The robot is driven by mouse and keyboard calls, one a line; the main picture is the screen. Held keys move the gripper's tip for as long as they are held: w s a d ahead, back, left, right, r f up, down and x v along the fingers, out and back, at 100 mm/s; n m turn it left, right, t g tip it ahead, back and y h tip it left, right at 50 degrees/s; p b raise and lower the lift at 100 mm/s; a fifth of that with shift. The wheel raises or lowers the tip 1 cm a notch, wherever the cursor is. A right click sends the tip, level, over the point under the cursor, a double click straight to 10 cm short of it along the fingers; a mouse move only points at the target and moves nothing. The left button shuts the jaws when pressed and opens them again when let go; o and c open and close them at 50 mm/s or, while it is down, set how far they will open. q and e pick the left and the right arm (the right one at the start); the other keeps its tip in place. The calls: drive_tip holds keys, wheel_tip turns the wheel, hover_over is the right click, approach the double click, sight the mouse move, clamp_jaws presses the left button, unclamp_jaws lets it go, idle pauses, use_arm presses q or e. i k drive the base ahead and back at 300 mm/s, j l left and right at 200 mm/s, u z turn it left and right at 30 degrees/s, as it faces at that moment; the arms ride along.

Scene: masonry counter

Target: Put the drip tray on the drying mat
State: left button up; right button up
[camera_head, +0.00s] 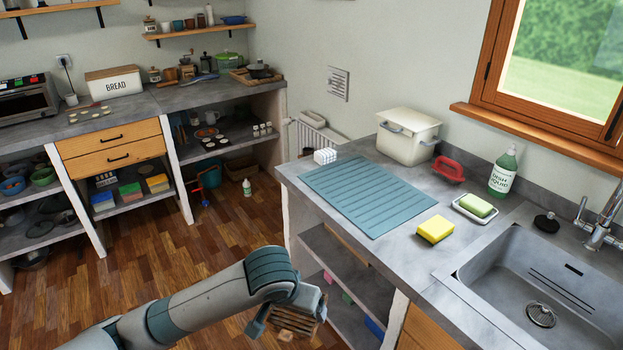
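The drying mat (368,194) is a flat blue-green ribbed mat lying on the grey counter left of the sink. My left arm comes in from the lower left, and its gripper (284,330) is low in front of the counter's left end, below the counter top. A small brownish slatted piece with a grey rim, which looks like the drip tray (298,323), is at this gripper, clear of the mat. The gripper appears shut on it, though the wrist hides part of the grip. My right gripper is not in view.
The mat's surface is clear.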

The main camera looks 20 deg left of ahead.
sight(363, 187)
drive_tip(key=i+j+u, duration=0.2)
drive_tip(key=u, duration=0.25)
drive_tip(key=i+j+u, duration=0.25)
drive_tip(key=u, duration=0.15)
drive_tip(key=i+j+u, duration=0.2)
drive_tip(key=u, duration=0.25)
drive_tip(key=i+j+u, duration=0.15)
drive_tip(key=i, duration=0.65)
drive_tip(key=i+z, duration=0.25)
drive_tip(key=z, duration=0.2)
drive_tip(key=i+j+z, duration=0.2)
drive_tip(key=z, duration=0.25)
drive_tip(key=i+j+z, duration=0.25)
drive_tip(key=z, duration=0.15)
drive_tip(key=i+j+z, duration=0.2)
drive_tip(key=z, duration=0.25)
drive_tip(key=i+j+z, duration=0.1)
drive_tip(key=j+z, duration=0.8)
drive_tip(key=i+l, duration=0.05)
